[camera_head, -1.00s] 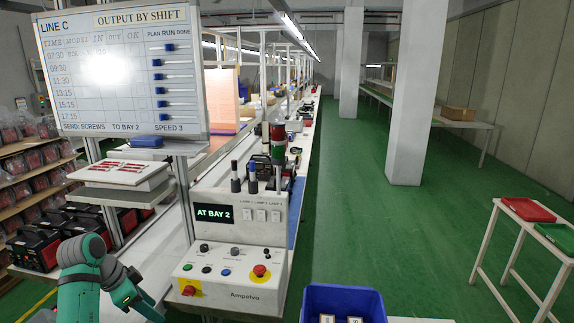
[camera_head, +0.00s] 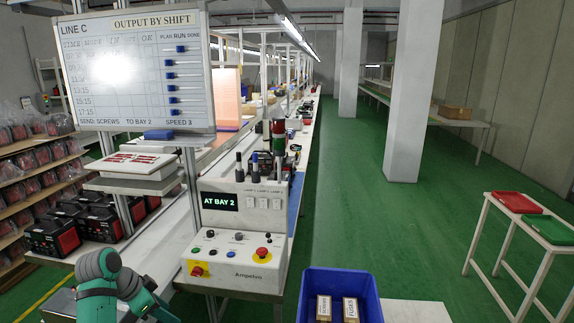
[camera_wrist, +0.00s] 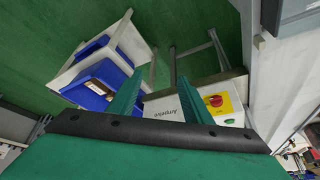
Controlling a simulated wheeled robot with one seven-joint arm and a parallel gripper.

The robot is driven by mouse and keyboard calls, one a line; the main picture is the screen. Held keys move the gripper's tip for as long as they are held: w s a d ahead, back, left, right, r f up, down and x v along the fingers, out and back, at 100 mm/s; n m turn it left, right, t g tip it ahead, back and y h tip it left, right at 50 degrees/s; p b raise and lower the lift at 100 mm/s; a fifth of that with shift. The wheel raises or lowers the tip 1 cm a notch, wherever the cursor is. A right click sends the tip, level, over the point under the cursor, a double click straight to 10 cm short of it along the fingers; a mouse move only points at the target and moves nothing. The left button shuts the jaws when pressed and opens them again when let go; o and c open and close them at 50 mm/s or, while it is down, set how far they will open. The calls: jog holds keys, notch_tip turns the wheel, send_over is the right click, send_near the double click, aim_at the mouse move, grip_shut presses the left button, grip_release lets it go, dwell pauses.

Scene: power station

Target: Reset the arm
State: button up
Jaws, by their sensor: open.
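My arm (camera_head: 103,288) shows at the lower left of the head view, bent, with its far end cut off by the bottom edge. My gripper (camera_wrist: 163,80) shows in the wrist view with its two green fingers apart and nothing between them. Beyond the fingers are the white control box (camera_wrist: 180,112) with its red button, and a blue bin (camera_wrist: 98,88) to the left. I cannot tell the distance from the fingers to the box. In the head view the gripper itself cannot be made out clearly.
The control box (camera_head: 238,232) reads "AT BAY 2". A blue bin (camera_head: 372,296) with small boxes stands right of it. A whiteboard (camera_head: 140,75) rises behind my arm. A side table (camera_head: 500,268) with red and green trays stands right. Green floor (camera_head: 400,235) between is clear.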

jog(key=w+d+f+n+t, duration=0.2)
jog(key=d+f+n+t, duration=0.15)
jog(key=d+f, duration=1.55)
jog(key=s+d+f+n+t, duration=0.35)
jog(key=s+d+f, duration=0.6)
jog(key=d, duration=0.35)
jog(key=s+d+r+n+t+y, duration=0.1)
jog(key=s+d+n+t+y, duration=0.15)
jog(key=s, duration=1.95)
jog(key=s+a+r+t, duration=0.1)
jog(key=s+r+t, duration=0.1)
jog(key=s+r, duration=1.5)
jog(key=shift+m+y, duration=0.35)
jog(key=shift+y, duration=0.1)
